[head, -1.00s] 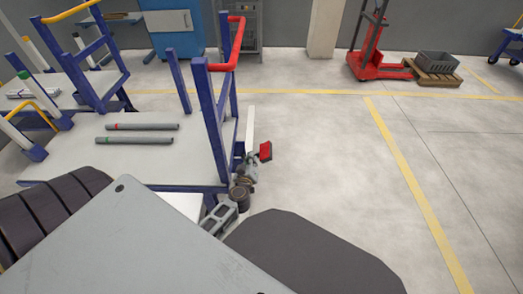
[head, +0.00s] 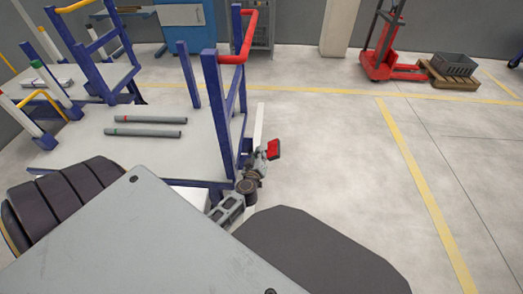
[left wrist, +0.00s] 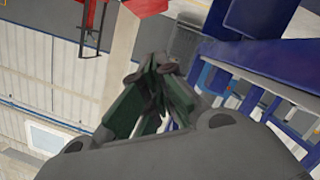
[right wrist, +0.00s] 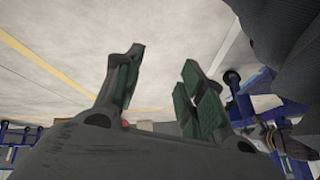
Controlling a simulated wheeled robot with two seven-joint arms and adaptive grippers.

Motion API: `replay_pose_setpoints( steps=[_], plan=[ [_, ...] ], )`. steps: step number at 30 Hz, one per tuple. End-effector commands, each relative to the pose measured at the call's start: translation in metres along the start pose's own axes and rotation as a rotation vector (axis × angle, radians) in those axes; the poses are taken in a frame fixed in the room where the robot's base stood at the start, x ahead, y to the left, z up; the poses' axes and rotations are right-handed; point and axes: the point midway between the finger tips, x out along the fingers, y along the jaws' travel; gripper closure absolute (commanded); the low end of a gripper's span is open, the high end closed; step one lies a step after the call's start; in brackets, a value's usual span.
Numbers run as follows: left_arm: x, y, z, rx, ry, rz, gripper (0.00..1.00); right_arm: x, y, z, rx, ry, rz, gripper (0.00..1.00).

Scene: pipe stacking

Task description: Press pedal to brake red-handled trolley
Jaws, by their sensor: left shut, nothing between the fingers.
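The red-handled trolley has a blue frame, a light deck (head: 90,155) and a red handle (head: 249,38) in the head view. A red pedal (head: 273,149) stands out at its near right corner. My left gripper (head: 260,164) is shut and empty, close beside the pedal; contact cannot be told. In the left wrist view its fingers (left wrist: 158,65) are together, with a red part (left wrist: 147,5) beyond them at the top edge and blue frame (left wrist: 260,50) to the right. My right gripper (right wrist: 160,80) shows in the right wrist view, open and empty over the floor.
Two grey pipes (head: 150,120) lie on the trolley deck. A yellow-handled trolley (head: 80,45) is at the left. A red pallet truck (head: 382,60) and a grey crate on a pallet (head: 455,65) stand at the back right. The floor (head: 340,150) to the right is clear.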

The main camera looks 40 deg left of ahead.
Motion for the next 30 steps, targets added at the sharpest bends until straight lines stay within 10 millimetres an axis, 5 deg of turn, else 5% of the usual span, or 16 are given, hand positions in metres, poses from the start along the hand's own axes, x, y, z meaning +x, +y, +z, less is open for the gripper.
replay_pose_setpoints(
  steps=[30],
  plan=[
    [0.092,-0.001,0.003,0.0,0.0,0.0,1.0,0.056,0.003,0.026,0.041,0.105,-0.055,0.6]
  ],
)
